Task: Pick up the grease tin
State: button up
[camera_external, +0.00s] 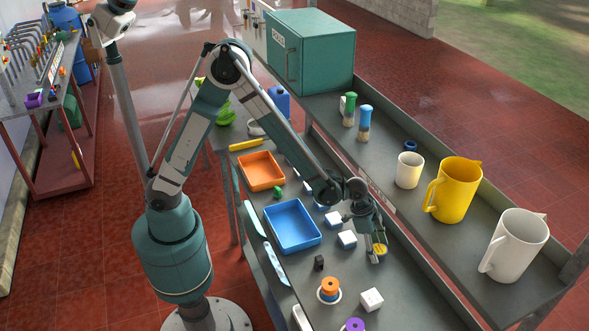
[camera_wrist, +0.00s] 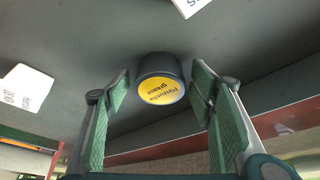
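The grease tin (camera_wrist: 160,80) is a short dark round tin with a yellow label reading "grease". In the wrist view it sits at the upper middle, against the grey bench top. My gripper (camera_wrist: 161,88) is open, with one green-padded finger on each side of the tin and a visible gap at both sides. In the external view my gripper (camera_external: 371,232) points down at the bench, and the yellow face of the tin (camera_external: 380,249) shows at its fingertips. Part of the tin is hidden there by the fingers.
White boxes (camera_external: 347,239) stand left of my gripper, with another white box (camera_external: 371,299) in front. A blue tray (camera_external: 292,226), an orange tray (camera_external: 262,171) and an orange spool (camera_external: 329,289) share the bench. A raised shelf at right holds a yellow jug (camera_external: 455,190).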

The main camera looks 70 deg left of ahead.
aim_at(380, 249)
jog(key=c, duration=0.8)
jog(key=shift+r, duration=0.2)
jog(key=shift+r, duration=1.65)
jog(key=a, duration=1.8)
jog(key=shift+f+b, duration=0.1)
jog(key=shift+b, duration=0.25)
